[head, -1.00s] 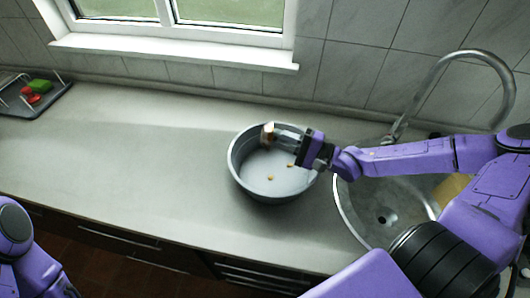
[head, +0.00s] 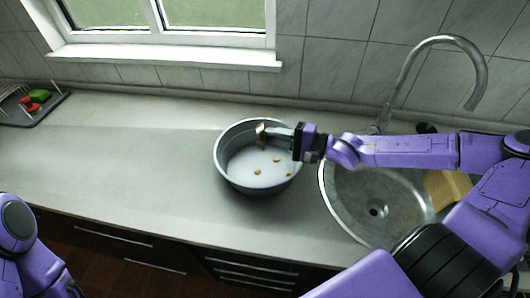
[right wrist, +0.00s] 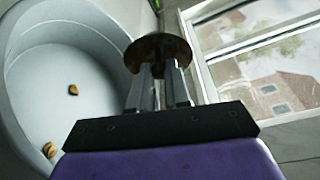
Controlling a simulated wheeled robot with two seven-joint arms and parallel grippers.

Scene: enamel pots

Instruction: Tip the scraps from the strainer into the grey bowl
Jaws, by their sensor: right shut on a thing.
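The grey bowl (head: 222,170) stands on the counter left of the sink, and its pale inside also shows in the right wrist view (right wrist: 50,75). A few small brown scraps (head: 257,171) lie on its floor; two show in the right wrist view (right wrist: 73,90). My right gripper (head: 275,133) is over the back part of the bowl, shut on the strainer (head: 261,132). In the right wrist view the strainer (right wrist: 150,48) is a brown round shape at the fingertips. It looks turned on its side; its inside is hidden. My left gripper is out of view.
The round steel sink (head: 376,208) with a curved tap (head: 478,75) is right of the bowl. A yellowish board (head: 443,188) lies at the sink's right side. A dark rack (head: 45,112) with red and green items stands far left. The counter between is clear.

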